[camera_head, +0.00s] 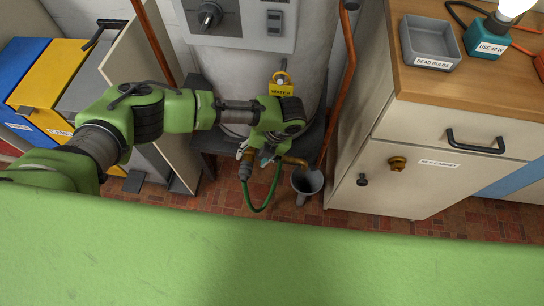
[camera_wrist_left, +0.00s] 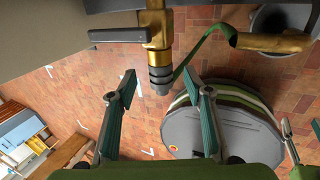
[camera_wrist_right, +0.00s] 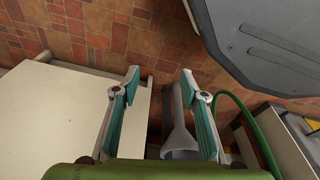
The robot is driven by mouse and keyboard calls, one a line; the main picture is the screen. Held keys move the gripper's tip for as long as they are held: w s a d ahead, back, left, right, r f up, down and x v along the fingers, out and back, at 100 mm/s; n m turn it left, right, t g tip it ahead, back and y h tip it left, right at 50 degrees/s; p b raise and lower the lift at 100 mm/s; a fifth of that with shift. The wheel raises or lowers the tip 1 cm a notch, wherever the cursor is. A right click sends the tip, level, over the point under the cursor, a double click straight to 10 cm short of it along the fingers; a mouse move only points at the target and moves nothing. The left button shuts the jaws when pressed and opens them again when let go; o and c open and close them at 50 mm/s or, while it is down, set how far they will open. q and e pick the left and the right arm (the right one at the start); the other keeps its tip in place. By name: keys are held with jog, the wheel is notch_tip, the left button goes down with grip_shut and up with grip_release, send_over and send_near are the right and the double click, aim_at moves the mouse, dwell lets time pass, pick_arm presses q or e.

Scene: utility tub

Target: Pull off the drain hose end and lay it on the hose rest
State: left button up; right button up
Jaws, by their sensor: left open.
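My left gripper (camera_head: 266,154) is in front of the tank's base, beside the brass drain valve (camera_head: 249,153). In the left wrist view it is open (camera_wrist_left: 161,84), with the grey hose end (camera_wrist_left: 159,78) beyond and between its fingertips. The hose end sits under the brass valve (camera_wrist_left: 156,30). A green drain hose (camera_head: 257,208) hangs in a loop from the grey end toward a brass pipe (camera_head: 294,161). My right gripper (camera_wrist_right: 160,72) is open, shown only in the right wrist view. A grey funnel (camera_wrist_right: 181,140) shows between its fingers. I cannot make out which part is the hose rest.
The grey funnel (camera_head: 307,182) stands right of the hose loop. A white cabinet (camera_head: 385,188) is at right, with a grey tray (camera_head: 431,42) on its wooden top. Blue and yellow bins (camera_head: 45,72) are at left. A yellow tag (camera_head: 281,86) hangs on the tank.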

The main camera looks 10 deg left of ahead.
aim_at(249, 162)
pick_arm(q)
jog(key=b+x, duration=0.1)
jog(key=x, duration=0.3)
jog(key=shift+a+f, duration=0.15)
jog(key=shift+f, duration=0.35)
pick_arm(e)
jog(key=shift+w+a+r, duration=0.1)
jog(key=shift+w+r, duration=0.35)
jog(key=shift+r, duration=0.35)
jog(key=shift+w+r, duration=0.45)
jog(key=shift+r, duration=0.3)
pick_arm(q)
jog(key=c, duration=1.2)
